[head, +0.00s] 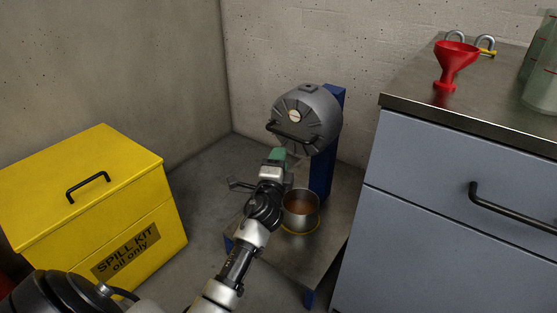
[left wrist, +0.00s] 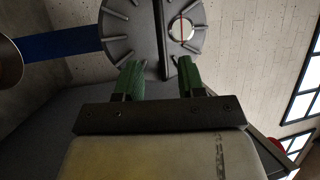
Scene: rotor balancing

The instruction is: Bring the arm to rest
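My left arm reaches in from the bottom of the head view. Its gripper (head: 277,154) has green fingertips and is just below and in front of a grey round rotor housing (head: 312,115). The housing has a dark bar handle and a pale round dial on its front. In the left wrist view the green fingers (left wrist: 160,78) stand apart, with the housing (left wrist: 125,28) beyond them. The dark bar lies in line with the gap, and I see nothing clamped. My right gripper is not in view.
A blue post (head: 322,178) carries the housing above a low stand. A metal pot (head: 301,213) with brown contents stands close beside my gripper. A yellow spill kit box (head: 95,190) is at left. A grey cabinet (head: 440,195) at right bears a red funnel (head: 455,62).

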